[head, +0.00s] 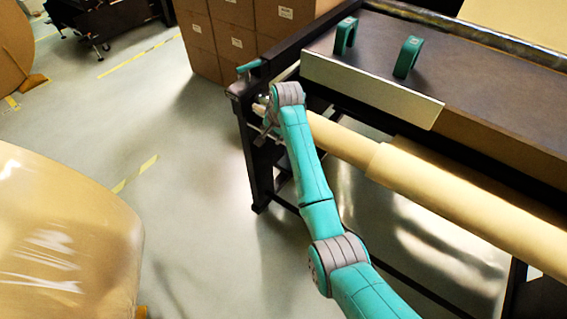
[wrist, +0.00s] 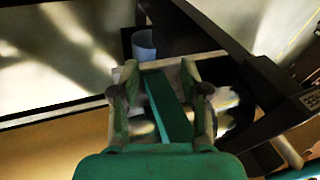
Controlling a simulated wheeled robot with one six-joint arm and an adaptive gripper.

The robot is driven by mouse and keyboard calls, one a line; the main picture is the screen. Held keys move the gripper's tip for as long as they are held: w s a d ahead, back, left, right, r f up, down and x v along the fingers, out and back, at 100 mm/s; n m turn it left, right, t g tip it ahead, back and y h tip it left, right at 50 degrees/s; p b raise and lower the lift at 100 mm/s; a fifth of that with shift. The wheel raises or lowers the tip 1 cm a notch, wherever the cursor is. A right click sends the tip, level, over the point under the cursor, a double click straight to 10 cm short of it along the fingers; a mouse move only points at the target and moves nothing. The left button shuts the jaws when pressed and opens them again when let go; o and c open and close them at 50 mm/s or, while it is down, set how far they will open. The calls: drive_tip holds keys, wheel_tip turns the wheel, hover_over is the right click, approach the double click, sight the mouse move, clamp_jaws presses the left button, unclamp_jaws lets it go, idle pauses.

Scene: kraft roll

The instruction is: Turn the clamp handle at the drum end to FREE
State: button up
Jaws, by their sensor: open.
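My gripper (head: 264,106) is at the left end of the kraft-coloured drum (head: 420,178) in the head view, partly hidden by my wrist. In the wrist view my gripper (wrist: 163,88) is open, with one finger on each side of a flat green bar, which looks like the clamp handle (wrist: 168,108). The bar lies between the fingers, and I cannot tell whether either finger touches it. A dark plate with pale lettering (wrist: 311,101) is at the right edge of the wrist view; its words are too small to read.
A teal lever (head: 249,66) stands on the dark frame's corner, close behind my gripper. A metal guard (head: 370,88) and two teal grips (head: 345,35) are on the machine top. Stacked cartons (head: 237,42) are behind. A large wrapped roll (head: 65,235) is at left, with open floor between.

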drive_tip(key=s+d+f+t, duration=0.1)
drive_tip(key=s+d+f, duration=0.2)
drive_tip(key=f, duration=0.6)
drive_tip(key=shift+s+d+n, duration=0.2)
drive_tip(key=shift+s+n, duration=0.1)
drive_tip(key=shift+s, duration=0.65)
drive_tip(key=shift+o, duration=0.4)
drive_tip(key=shift+f, duration=0.1)
